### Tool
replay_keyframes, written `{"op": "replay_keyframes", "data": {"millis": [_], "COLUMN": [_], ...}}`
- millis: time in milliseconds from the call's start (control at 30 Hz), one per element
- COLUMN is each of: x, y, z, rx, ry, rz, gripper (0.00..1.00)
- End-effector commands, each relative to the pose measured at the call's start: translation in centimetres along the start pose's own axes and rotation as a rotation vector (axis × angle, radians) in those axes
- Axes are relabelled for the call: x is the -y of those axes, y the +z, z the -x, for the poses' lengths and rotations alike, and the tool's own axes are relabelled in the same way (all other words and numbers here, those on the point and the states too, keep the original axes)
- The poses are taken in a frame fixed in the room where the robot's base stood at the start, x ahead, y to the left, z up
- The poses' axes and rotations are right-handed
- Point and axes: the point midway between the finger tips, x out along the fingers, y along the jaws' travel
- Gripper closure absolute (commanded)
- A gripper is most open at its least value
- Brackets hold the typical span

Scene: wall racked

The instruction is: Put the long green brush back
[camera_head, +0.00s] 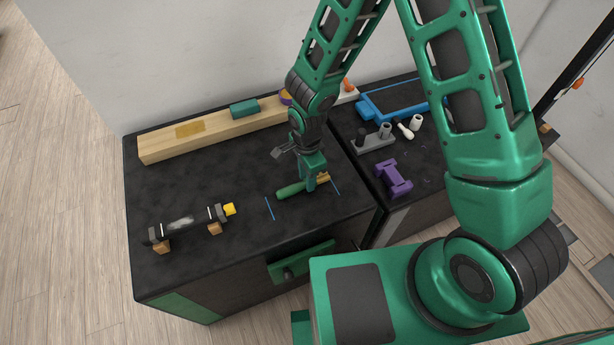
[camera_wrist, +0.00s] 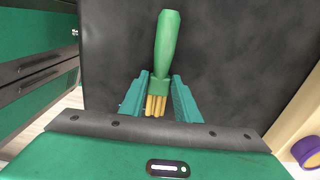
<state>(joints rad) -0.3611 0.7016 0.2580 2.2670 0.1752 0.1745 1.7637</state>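The long green brush (camera_head: 289,190) lies on the black worktop between two short blue lines, handle to the left and tan bristles to the right. It also shows in the wrist view (camera_wrist: 167,42), handle up and yellow bristles down. My gripper (camera_head: 311,187) points down over the bristle end of the brush. In the wrist view its two green fingers (camera_wrist: 160,76) stand either side of the brush with small gaps, so it looks open. The head view does not show clearly whether the fingers touch the brush.
A wooden beam (camera_head: 215,134) with a teal block (camera_head: 244,108) lies at the back. A dark bar tool with a yellow end (camera_head: 229,209) rests on wooden blocks at left. The right worktop holds a grey holder (camera_head: 371,146), a purple piece (camera_head: 392,179) and a blue frame (camera_head: 372,112).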

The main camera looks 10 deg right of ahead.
Motion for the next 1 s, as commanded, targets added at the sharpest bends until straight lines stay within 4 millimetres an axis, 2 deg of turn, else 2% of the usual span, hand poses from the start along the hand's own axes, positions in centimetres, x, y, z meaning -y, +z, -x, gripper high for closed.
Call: {"op": "replay_keyframes", "data": {"millis": [33, 67, 467, 1000], "x": [-0.1, -0.1, -0.1, -0.3], "y": [0.0, 0.0, -0.1, 0.2], "z": [-0.1, -0.1, -0.5, 8.0], "rx": [0.000, 0.000, 0.000, 0.001], "ry": [0.002, 0.002, 0.003, -0.003], "rz": [0.000, 0.000, -0.001, -0.002], "gripper": [0.58, 0.54, 0.54, 0.54]}}
